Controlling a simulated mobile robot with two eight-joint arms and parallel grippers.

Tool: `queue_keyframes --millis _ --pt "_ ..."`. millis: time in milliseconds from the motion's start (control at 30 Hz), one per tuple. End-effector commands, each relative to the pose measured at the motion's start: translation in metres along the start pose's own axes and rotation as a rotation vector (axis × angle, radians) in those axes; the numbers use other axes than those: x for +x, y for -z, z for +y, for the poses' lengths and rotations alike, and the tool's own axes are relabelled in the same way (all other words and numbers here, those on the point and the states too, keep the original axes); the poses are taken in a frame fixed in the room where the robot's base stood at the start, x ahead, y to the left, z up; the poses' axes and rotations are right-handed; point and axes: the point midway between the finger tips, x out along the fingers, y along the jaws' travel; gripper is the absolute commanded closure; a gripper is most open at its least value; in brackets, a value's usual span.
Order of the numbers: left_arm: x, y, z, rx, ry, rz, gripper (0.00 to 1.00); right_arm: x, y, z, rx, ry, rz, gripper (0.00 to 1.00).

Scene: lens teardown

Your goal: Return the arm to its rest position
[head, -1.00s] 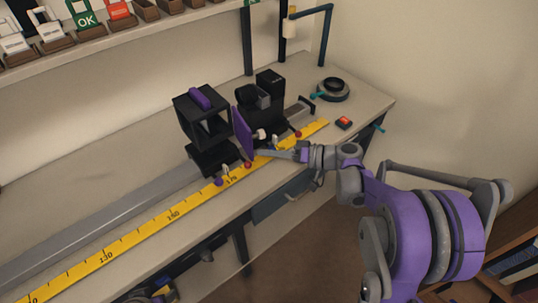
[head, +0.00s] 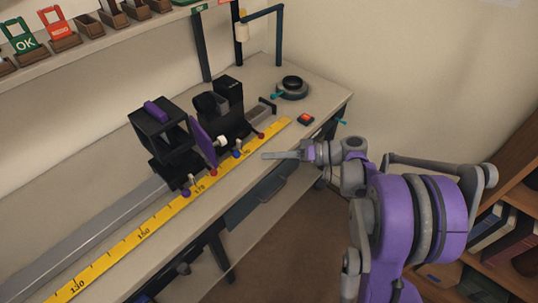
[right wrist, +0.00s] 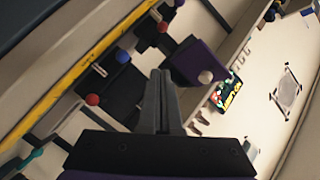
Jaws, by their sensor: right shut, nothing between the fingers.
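My right arm, purple and grey, comes in from the right in the head view. Its gripper (head: 268,156) is shut and empty above the front edge of the bench (head: 100,223), in front of the yellow ruler (head: 150,230). The shut fingers also show in the right wrist view (right wrist: 160,85). They look apart from the black carriages and the purple plate (head: 204,146) on the rail. The purple plate also shows in the right wrist view (right wrist: 195,62), beyond the fingertips. My left gripper is not in view.
A black box-shaped mount (head: 160,130) and a second black unit (head: 228,100) stand on the grey rail (head: 100,228). A round dark ring device (head: 292,88) and a small red-topped button box (head: 305,119) sit at the bench's right end. A bookshelf (head: 520,200) stands at the right.

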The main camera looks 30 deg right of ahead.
Motion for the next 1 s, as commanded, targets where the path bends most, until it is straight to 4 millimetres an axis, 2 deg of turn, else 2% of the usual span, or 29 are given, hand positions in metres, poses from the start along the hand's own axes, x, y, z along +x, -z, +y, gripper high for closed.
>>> queue_keyframes --millis 300,467,600,700,767,900,1000 --pt "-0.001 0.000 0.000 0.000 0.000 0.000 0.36 0.001 -0.001 -0.001 0.003 -0.004 -0.004 1.00" --pt "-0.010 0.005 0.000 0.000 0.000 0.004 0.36 0.019 -0.016 -0.023 0.052 -0.082 -0.086 1.00" --pt "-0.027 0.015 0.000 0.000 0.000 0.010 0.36 0.040 -0.054 -0.057 0.119 -0.263 -0.232 1.00" --pt "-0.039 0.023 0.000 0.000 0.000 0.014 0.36 0.041 -0.086 -0.080 0.139 -0.422 -0.325 1.00" --pt "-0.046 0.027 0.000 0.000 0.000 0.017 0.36 0.037 -0.103 -0.091 0.135 -0.518 -0.367 1.00" --pt "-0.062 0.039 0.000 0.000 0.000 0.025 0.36 0.017 -0.136 -0.114 0.075 -0.734 -0.428 1.00" --pt "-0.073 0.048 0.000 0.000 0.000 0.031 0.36 -0.003 -0.150 -0.125 0.001 -0.868 -0.439 1.00"
